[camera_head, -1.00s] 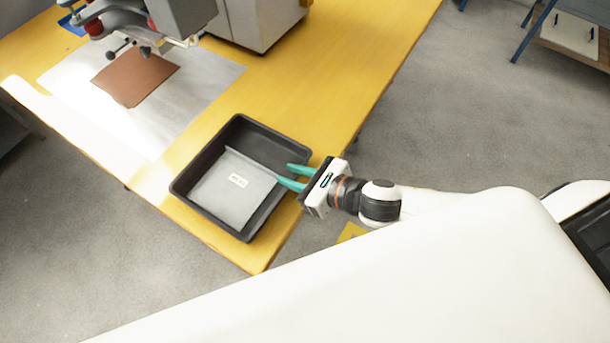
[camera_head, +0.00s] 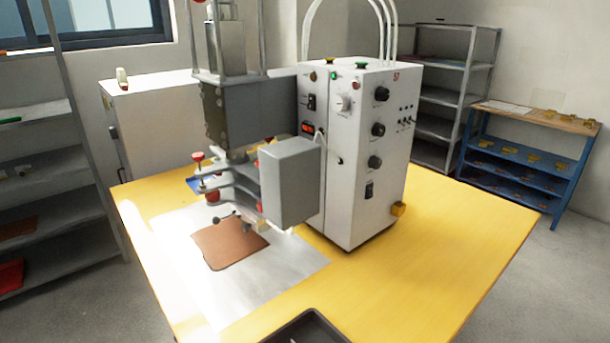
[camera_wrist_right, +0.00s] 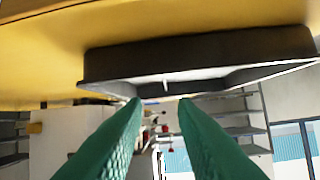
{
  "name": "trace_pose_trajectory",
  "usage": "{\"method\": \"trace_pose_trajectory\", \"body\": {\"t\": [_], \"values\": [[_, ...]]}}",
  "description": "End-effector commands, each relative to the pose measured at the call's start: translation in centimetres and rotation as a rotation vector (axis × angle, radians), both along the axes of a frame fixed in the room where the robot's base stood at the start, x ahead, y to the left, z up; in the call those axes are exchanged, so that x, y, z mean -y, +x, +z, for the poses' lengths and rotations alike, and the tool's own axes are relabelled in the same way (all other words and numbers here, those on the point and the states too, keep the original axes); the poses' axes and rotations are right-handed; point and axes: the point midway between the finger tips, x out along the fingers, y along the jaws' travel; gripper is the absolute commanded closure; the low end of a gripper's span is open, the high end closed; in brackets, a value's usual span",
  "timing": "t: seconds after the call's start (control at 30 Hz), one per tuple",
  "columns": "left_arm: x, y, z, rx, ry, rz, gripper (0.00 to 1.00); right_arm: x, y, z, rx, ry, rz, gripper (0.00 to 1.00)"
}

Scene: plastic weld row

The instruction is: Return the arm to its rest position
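My right gripper (camera_wrist_right: 160,103) shows only in the right wrist view. Its two green fingers are apart with nothing between them. The black tray (camera_wrist_right: 200,52) appears beyond the fingertips on the yellow table (camera_wrist_right: 40,60), apart from them; this view looks upside down. In the head view only the tray's far rim (camera_head: 308,318) shows at the bottom edge, with a sliver of something pale inside. Neither of my arms shows in the head view, and my left gripper is in no current view.
A grey and white welding machine (camera_head: 362,150) stands on the yellow table (camera_head: 440,250). A brown sheet (camera_head: 228,243) lies on a silver mat (camera_head: 285,275) before it. Grey shelves (camera_head: 50,170) stand left; a blue bench (camera_head: 525,160) stands back right. The table's right part is clear.

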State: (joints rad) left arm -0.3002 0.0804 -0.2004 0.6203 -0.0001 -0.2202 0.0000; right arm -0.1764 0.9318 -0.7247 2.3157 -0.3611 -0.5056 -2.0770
Motion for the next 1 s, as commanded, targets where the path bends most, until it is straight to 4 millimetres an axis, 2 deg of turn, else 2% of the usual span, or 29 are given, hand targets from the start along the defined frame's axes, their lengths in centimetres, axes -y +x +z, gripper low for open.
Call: {"method": "trace_pose_trajectory", "body": {"t": [0.17, 0.33, 0.5, 0.67, 0.83, 0.87, 0.93, 1.0], "values": [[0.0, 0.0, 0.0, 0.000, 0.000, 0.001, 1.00, 0.8, 1.0, 0.1, -0.280, 0.403, -0.398, 0.75], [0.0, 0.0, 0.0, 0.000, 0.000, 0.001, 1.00, 3.3, 0.2, -1.2, -0.610, 0.941, -0.954, 0.75], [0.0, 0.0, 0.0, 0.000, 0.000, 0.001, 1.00, 5.5, -2.8, -3.4, -0.827, 1.418, -1.495, 0.75], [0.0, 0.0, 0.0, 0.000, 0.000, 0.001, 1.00, 6.6, -5.9, -4.8, -0.903, 1.725, -1.894, 0.75], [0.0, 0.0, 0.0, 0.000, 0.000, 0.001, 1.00, 7.2, -9.2, -5.9, -0.896, 1.968, -2.261, 0.75], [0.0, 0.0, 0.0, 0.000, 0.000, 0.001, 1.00, 7.2, -9.8, -6.1, 0.858, -1.937, 2.244, 0.75], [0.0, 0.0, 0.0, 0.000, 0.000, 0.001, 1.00, 7.3, -11.2, -6.4, 0.748, -1.829, 2.167, 0.75], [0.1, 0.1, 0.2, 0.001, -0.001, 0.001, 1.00, 7.2, -10.5, -8.5, 0.747, -1.818, 2.184, 0.75]]}}
